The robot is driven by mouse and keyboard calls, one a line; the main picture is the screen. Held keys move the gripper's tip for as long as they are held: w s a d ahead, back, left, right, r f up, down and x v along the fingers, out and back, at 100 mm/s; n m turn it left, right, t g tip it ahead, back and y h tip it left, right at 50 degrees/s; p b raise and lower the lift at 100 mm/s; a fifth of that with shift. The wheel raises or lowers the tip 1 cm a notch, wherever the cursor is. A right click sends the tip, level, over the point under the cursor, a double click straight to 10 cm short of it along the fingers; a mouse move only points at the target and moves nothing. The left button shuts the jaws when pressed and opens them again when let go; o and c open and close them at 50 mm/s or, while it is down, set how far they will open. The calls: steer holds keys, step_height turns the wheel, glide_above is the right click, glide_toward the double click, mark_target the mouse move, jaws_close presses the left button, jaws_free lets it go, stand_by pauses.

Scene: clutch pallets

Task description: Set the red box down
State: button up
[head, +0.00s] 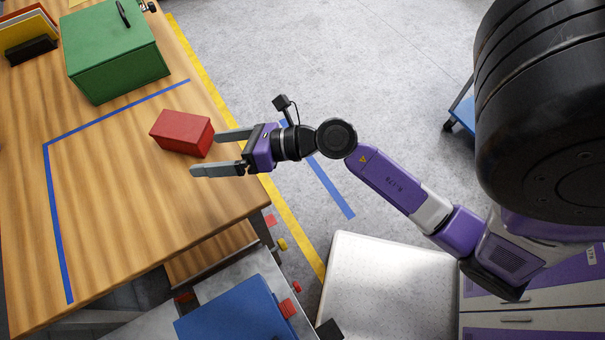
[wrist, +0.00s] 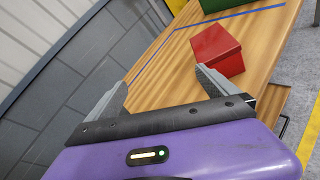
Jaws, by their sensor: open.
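The red box (head: 182,133) sits on the wooden table (head: 120,200), inside the area edged by blue tape. It also shows in the wrist view (wrist: 217,51), resting on the tabletop just beyond the right finger. My gripper (head: 212,153) is open and empty near the table's right edge. In the head view its upper fingertip is close to the box's right side. The lower finger lies below the box, so the box is not between the fingers. In the wrist view my gripper (wrist: 160,85) has bare wood between its fingers. I cannot tell whether a fingertip touches the box.
A green box (head: 117,52) stands at the back of the table, with a file holder (head: 28,40) to its left. A blue item (head: 235,312) lies on a grey surface at the bottom. The taped area left of and below the red box is clear.

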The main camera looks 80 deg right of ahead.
steer(key=s+a+r+m+t, duration=0.3)
steer(key=s+a+r+m, duration=0.3)
steer(key=s+a+m, duration=0.65)
steer(key=s+d+f+m+g+h, duration=0.2)
steer(key=s+m, duration=0.6)
steer(key=m, duration=1.3)
steer(key=shift+s+f+g+h, duration=0.35)
steer(key=shift+f+g+h, duration=0.25)
steer(key=shift+f+b, duration=0.55)
